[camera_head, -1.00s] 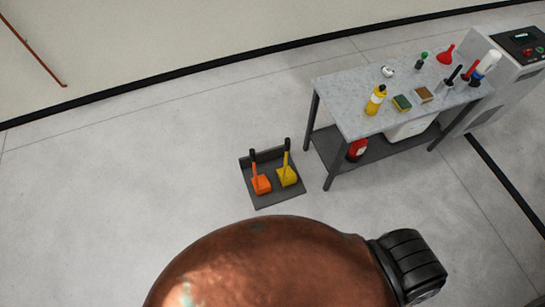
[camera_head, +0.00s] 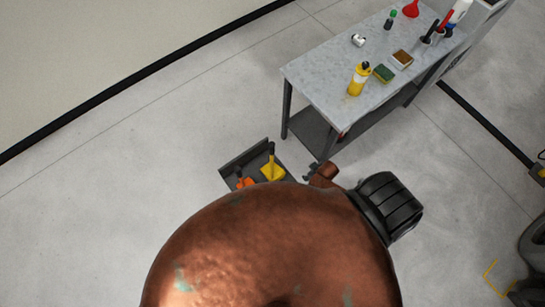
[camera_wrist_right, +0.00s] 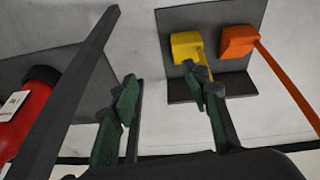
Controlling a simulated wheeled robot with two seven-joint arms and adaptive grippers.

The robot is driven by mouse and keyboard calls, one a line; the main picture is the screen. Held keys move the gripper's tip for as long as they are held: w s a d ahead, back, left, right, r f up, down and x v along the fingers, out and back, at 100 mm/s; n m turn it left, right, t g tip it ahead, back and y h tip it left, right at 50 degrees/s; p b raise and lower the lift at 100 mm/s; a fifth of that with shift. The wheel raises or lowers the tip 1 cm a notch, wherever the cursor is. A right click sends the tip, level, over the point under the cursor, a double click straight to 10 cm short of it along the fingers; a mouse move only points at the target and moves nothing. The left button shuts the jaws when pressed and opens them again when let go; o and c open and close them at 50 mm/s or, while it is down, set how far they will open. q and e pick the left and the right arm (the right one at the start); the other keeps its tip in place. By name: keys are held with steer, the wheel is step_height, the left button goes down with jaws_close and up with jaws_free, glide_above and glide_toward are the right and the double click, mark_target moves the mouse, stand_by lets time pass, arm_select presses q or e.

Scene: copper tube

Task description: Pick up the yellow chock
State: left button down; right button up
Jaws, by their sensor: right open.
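The yellow chock (camera_head: 272,171) stands in a dark tray (camera_head: 236,166) on the floor, its black-tipped handle pointing up. In the right wrist view the yellow chock (camera_wrist_right: 187,46) is ahead of my right gripper (camera_wrist_right: 160,80), whose two green-padded fingers are spread with nothing between them. The right-hand finger overlaps the chock's handle in that view; I cannot tell whether they touch. In the head view my right gripper (camera_head: 309,174) shows small, just right of the tray. My left gripper is not in view.
An orange chock (camera_wrist_right: 240,41) with a long handle sits beside the yellow one; my copper body partly covers it in the head view. A table (camera_head: 325,88) with bottles and sponges stands close by. Its leg and a red container (camera_wrist_right: 25,115) are left in the wrist view.

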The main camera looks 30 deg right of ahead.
steer(key=w+a+r+n+t+y+b, duration=0.1)
steer(key=w+a+r+n+b, duration=0.15)
steer(key=w+r, duration=0.7)
steer(key=n+g+y+b, duration=0.2)
steer(key=n+b, duration=0.1)
steer(key=b, duration=0.1)
glide_toward(271, 145)
steer(key=d+x, duration=0.1)
steer(key=x, duration=0.4)
steer(key=b+x, duration=0.1)
steer(key=x, duration=0.3)
steer(key=b+x, duration=0.2)
steer(key=x, duration=0.2)
steer(key=shift+w+d+f, duration=0.1)
steer(key=shift+d, duration=0.15)
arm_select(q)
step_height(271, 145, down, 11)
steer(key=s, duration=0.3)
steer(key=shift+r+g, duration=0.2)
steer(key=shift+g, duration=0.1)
arm_select(e)
steer(key=shift+t, duration=0.3)
steer(key=shift+c, duration=0.4)
jaws_close()
